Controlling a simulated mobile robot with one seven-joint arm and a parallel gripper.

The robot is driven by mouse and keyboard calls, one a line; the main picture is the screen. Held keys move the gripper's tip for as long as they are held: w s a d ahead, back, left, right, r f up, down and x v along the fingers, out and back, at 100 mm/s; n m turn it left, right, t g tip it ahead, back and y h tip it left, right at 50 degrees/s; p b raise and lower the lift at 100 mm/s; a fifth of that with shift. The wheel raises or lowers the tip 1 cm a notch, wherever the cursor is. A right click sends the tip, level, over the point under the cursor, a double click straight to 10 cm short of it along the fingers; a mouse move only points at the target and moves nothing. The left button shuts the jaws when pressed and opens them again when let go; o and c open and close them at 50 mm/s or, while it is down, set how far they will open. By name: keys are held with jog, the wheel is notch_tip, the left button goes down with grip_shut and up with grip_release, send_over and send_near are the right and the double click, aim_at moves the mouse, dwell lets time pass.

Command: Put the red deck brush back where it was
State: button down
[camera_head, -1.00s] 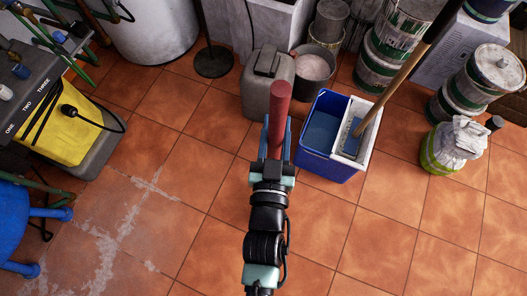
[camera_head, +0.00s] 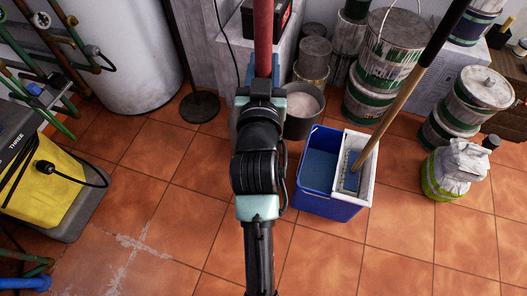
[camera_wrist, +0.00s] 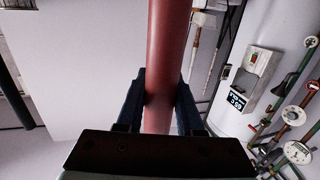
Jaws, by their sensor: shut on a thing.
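The red deck brush (camera_head: 263,35) shows only as a thick red handle rising from my gripper to the top edge of the head view; its head is out of view. In the wrist view the red handle (camera_wrist: 168,50) runs upward between the fingers. My gripper (camera_head: 262,72) is shut on it, with a dark finger on each side, also clear in the wrist view (camera_wrist: 160,95). The place where the brush was cannot be told from these frames.
A blue mop bucket (camera_head: 325,207) with a wooden-handled mop (camera_head: 408,88) stands right of my arm. Paint tins (camera_head: 386,60) crowd the back right. A yellow machine (camera_head: 50,185) and white tank (camera_head: 125,50) stand left. The wrist view shows pipes and gauges (camera_wrist: 298,152).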

notch_tip(320, 180, down, 10)
jog(key=b, duration=0.2)
jog(key=shift+r+b, duration=0.25)
jog(key=shift+b, duration=0.05)
jog(key=c, duration=1)
grip_release()
jog(key=shift+f, duration=0.35)
jog(key=o, duration=0.5)
jog(key=shift+r, duration=0.1)
jog(key=shift+c, duration=0.2)
jog(key=s+p, duration=0.2)
jog(key=s, duration=1)
jog(key=shift+a+r, duration=0.35)
jog(key=shift+r, duration=0.05)
